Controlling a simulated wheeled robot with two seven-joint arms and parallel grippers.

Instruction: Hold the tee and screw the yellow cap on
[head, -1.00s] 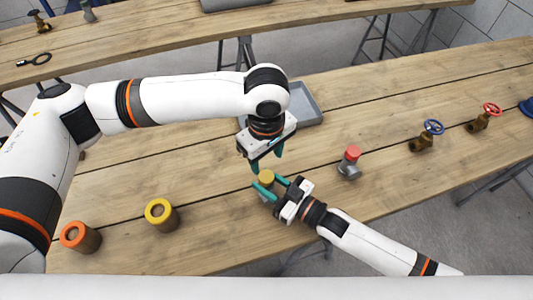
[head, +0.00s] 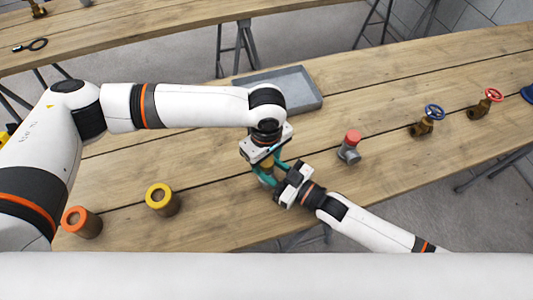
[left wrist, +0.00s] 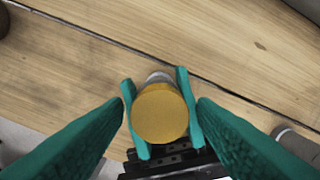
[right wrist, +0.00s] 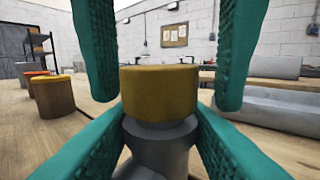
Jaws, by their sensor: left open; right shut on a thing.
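The yellow cap (left wrist: 160,114) sits on top of the grey tee (right wrist: 160,140), level as seen in the right wrist view. My right gripper (right wrist: 162,122) is shut on the tee from the near right, its fingers on either side below the cap. My left gripper (head: 267,166) points down from above, open, with its fingers on both sides of the cap (right wrist: 160,79). Gaps show between those fingers and the cap in both wrist views. In the head view the fingers largely hide the cap and tee. The thread between them is hidden.
A grey tray (head: 290,88) lies behind my left gripper. A red-capped grey fitting (head: 350,150) stands to the right, with blue-wheel (head: 425,122) and red-wheel (head: 483,105) valves farther off. Yellow-topped (head: 162,200) and orange-topped (head: 82,222) cylinders stand at left.

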